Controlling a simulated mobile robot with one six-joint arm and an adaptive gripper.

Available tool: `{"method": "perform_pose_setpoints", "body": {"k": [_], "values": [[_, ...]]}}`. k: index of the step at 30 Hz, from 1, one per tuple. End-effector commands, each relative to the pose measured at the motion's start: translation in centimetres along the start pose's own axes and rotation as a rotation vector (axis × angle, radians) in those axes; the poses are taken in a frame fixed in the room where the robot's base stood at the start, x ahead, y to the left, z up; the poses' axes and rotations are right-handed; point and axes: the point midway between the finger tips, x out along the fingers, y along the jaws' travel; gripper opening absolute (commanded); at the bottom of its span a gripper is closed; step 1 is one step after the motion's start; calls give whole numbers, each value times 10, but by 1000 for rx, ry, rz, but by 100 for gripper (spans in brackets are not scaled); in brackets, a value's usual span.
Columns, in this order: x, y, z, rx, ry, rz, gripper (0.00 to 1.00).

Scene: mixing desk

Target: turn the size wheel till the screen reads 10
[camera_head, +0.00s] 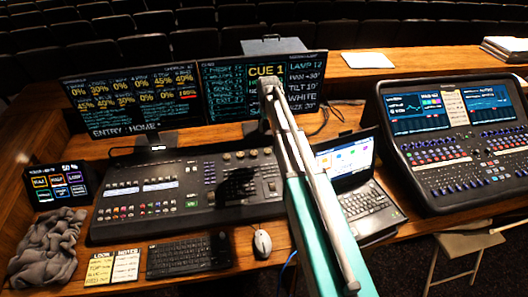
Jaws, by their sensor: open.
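The right monitor (225,97) shows CUE 1, LAMP 12, pan and tilt lines, WHITE and, at the bottom right, a size line that looks like 20; the small digits are hard to read. My arm covers part of this screen. The mixing desk (160,205) lies below the monitors. A row of round wheels (240,155) sits along its upper right edge. I cannot tell which one is the size wheel, and my arm may hide some. My arm rises from the bottom right of centre over the desk's right end. I cannot make out my gripper's fingers.
A left monitor (133,98), a small touch panel (62,185), a grey cloth (47,245), note cards (112,267), a keyboard (187,257) and a mouse (262,244) surround the desk. A laptop (362,200) and a second console (462,150) stand to the right.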

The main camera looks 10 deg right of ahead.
Motion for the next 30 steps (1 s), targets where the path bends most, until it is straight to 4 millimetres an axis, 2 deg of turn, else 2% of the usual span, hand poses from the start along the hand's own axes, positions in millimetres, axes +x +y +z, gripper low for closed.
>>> {"method": "perform_pose_setpoints", "body": {"k": [30], "values": [[80, 1, 0, 1, 0, 0, 63]]}}
